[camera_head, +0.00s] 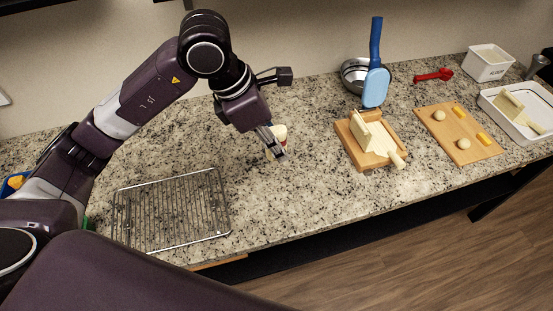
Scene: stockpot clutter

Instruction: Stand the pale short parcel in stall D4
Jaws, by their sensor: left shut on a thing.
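My left gripper (276,145) reaches down over the middle of the counter, with its fingers pointing down. It is shut on a small pale thing (281,131) with a reddish patch. The fingers hide much of this thing, so I cannot tell its full shape, whether it touches the counter, or whether it is the pale short parcel. I see no stall marked D4. My right gripper is not in view.
A wire rack (172,211) lies left on the speckled counter (285,203). To the right are a wooden board with a pale block (366,131), a blue paddle (376,86), a metal bowl (354,74), another board (471,147) and a white tray (502,109). The counter's middle front is clear.

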